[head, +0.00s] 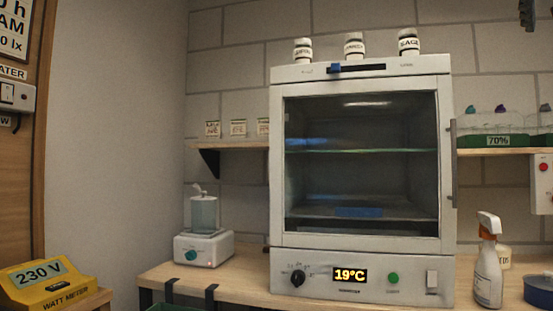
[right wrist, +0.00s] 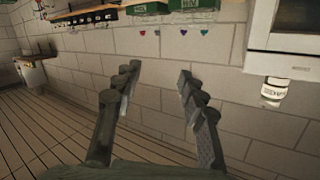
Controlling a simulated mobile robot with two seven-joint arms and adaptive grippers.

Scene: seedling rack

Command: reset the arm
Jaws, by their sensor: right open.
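My right gripper (right wrist: 156,78) shows in the right wrist view. Its two dark fingers stand well apart with nothing between them, and a pale tiled wall lies behind the gap. It touches nothing that I can see. Neither gripper nor arm shows in the head view, and my left gripper is in no view.
A white glass-doored cabinet (head: 361,257) reading 19°C stands on the wooden bench (head: 235,277), its door shut. Labelled jars (head: 354,46) stand on top. A humidifier (head: 204,247) is left, a spray bottle (head: 488,270) right. A yellow watt meter (head: 50,284) is at lower left.

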